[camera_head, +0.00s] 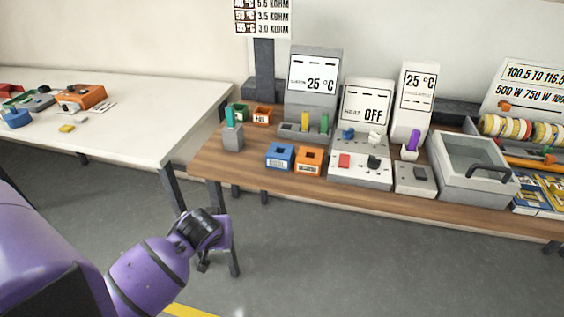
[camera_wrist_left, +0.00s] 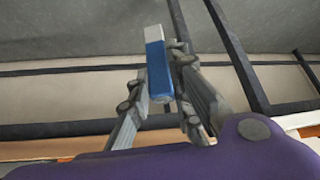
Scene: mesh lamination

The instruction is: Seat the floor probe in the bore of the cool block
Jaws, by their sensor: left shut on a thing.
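My left gripper (camera_wrist_left: 158,95) is shut on a small bar, blue with a pale grey-white end, which I take to be the floor probe (camera_wrist_left: 157,66). In the head view my left gripper (camera_head: 204,262) is mostly hidden behind my wrist, below and in front of the bench's left end, and the probe cannot be made out there. A blue block (camera_head: 280,154) with a dark opening on top, likely the cool block, stands near the bench's front edge. It is well apart from the gripper, up and to the right. My right gripper is not in view.
An orange block (camera_head: 308,160) stands right of the blue one. A grey block (camera_head: 232,137) with a teal-handled piece stands to the left. A 25 °C display unit (camera_head: 314,70) and a HEAT OFF unit (camera_head: 366,105) stand behind and right. A white table (camera_head: 150,110) is left.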

